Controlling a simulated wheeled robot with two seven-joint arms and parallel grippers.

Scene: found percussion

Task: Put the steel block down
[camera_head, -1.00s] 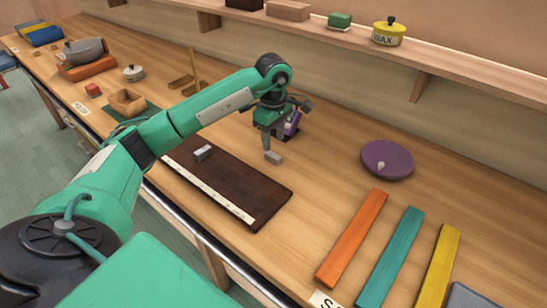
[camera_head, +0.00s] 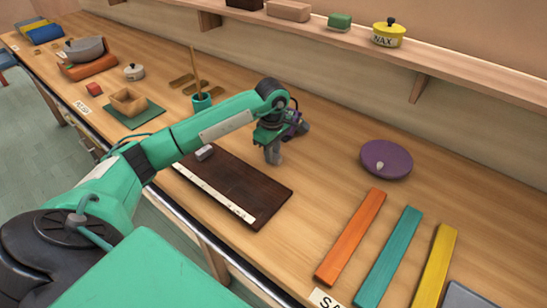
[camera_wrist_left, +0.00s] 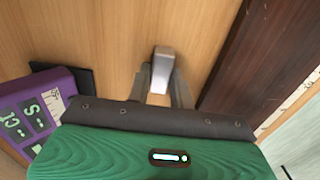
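My left gripper (camera_head: 273,157) is over the bare wood bench, just past the back right edge of a dark brown board (camera_head: 240,188). In the left wrist view its fingers (camera_wrist_left: 162,92) stand on both sides of a light grey steel block (camera_wrist_left: 163,65) and appear shut on it. The block's end sticks out past the fingers. I cannot tell whether the block touches the bench. In the head view the gripper hides the block. Another small grey block (camera_head: 205,152) lies on the board's far left end. My right gripper is not in view.
A purple device (camera_wrist_left: 38,112) with markings stands close beside my gripper. A purple round plate (camera_head: 387,158) and orange (camera_head: 352,237), teal (camera_head: 390,257) and yellow (camera_head: 437,265) bars lie to the right. A teal cup (camera_head: 201,101) holds a stick behind my arm. Bench between gripper and plate is clear.

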